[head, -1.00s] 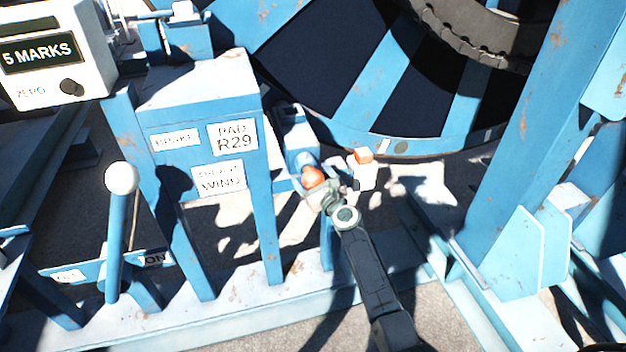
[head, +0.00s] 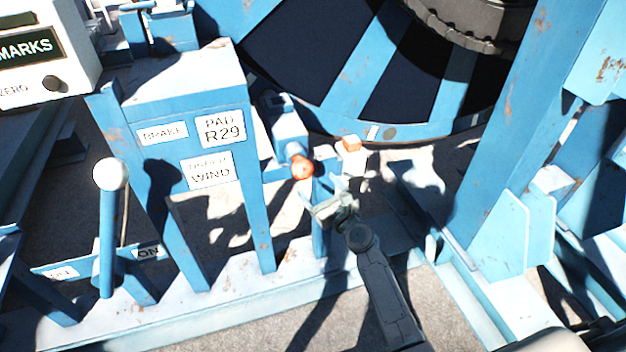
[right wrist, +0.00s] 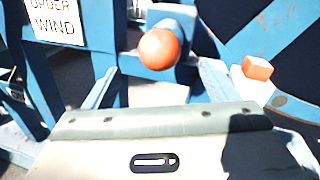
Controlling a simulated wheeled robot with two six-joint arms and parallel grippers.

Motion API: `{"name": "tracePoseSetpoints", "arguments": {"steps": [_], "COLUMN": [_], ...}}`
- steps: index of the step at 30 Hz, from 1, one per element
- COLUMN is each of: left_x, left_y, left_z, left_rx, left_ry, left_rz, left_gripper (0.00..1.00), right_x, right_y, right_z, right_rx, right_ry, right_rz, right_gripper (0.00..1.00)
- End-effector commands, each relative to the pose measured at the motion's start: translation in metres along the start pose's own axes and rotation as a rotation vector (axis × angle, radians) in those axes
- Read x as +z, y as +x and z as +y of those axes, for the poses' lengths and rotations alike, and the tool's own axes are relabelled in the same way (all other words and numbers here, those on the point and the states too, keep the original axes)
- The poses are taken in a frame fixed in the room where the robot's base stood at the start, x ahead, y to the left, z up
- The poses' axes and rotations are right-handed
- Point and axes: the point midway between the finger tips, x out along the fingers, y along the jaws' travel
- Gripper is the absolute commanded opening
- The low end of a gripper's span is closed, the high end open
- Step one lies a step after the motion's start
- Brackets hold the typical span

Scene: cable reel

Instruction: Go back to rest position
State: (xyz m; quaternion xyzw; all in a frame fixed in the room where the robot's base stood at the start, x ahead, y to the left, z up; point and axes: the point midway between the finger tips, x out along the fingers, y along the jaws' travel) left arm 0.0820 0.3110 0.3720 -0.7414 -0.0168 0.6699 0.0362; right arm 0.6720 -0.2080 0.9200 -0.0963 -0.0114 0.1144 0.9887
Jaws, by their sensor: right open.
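My right gripper (head: 322,205) is in the lower middle of the head view, on an arm coming up from the bottom right. Its jaws are open and empty. An orange knob (head: 302,167) on a blue bracket lies just beyond the fingertips, apart from them. In the right wrist view the orange knob (right wrist: 159,48) appears ahead, between the two spread fingers (right wrist: 155,85). My left gripper is not in view.
A blue stand (head: 190,110) with brake and pad labels is left of the gripper. A white-ball lever (head: 110,175) stands further left. An orange-topped white block (head: 350,145) is beside the knob. The reel (head: 380,75) is behind; a blue post (head: 515,130) is right.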

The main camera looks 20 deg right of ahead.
Motion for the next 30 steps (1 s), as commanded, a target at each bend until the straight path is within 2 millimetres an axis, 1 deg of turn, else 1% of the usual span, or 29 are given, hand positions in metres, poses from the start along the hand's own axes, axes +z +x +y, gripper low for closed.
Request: {"name": "tracePoseSetpoints", "arguments": {"steps": [3, 16, 17, 19, 20, 23, 24, 26, 27, 29, 30], "left_x": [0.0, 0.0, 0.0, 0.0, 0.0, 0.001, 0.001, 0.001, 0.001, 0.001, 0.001], "left_y": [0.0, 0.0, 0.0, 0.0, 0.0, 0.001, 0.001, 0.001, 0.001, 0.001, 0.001], "left_z": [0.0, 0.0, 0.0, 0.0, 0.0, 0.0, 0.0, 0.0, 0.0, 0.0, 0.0], "left_rx": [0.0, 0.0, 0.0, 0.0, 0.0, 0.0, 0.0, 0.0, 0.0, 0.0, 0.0], "left_ry": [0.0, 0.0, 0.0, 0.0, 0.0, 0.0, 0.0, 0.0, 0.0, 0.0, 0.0], "left_rz": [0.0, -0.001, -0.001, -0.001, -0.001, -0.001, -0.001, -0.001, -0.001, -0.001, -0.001], "left_gripper": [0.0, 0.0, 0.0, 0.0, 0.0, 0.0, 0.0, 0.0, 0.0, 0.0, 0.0], "right_x": [0.0, -0.001, -0.002, -0.013, -0.021, -0.068, -0.093, -0.135, -0.163, -0.204, -0.23], "right_y": [-0.004, -0.004, -0.004, -0.006, -0.008, -0.019, -0.027, -0.043, -0.055, -0.077, -0.092], "right_z": [0.0, 0.0, 0.001, 0.002, 0.004, 0.011, 0.015, 0.022, 0.028, 0.036, 0.041], "right_rx": [0.0, 0.0, 0.0, 0.002, 0.005, 0.024, 0.041, 0.079, 0.112, 0.172, 0.218], "right_ry": [0.0, 0.0, -0.004, -0.035, -0.059, -0.205, -0.288, -0.428, -0.525, -0.67, -0.766], "right_rz": [0.001, 0.001, 0.004, 0.024, 0.04, 0.131, 0.179, 0.256, 0.308, 0.38, 0.423], "right_gripper": [0.8, 0.8, 0.8, 0.8, 0.8, 0.8, 0.8, 0.8, 0.8, 0.8, 0.8]}}
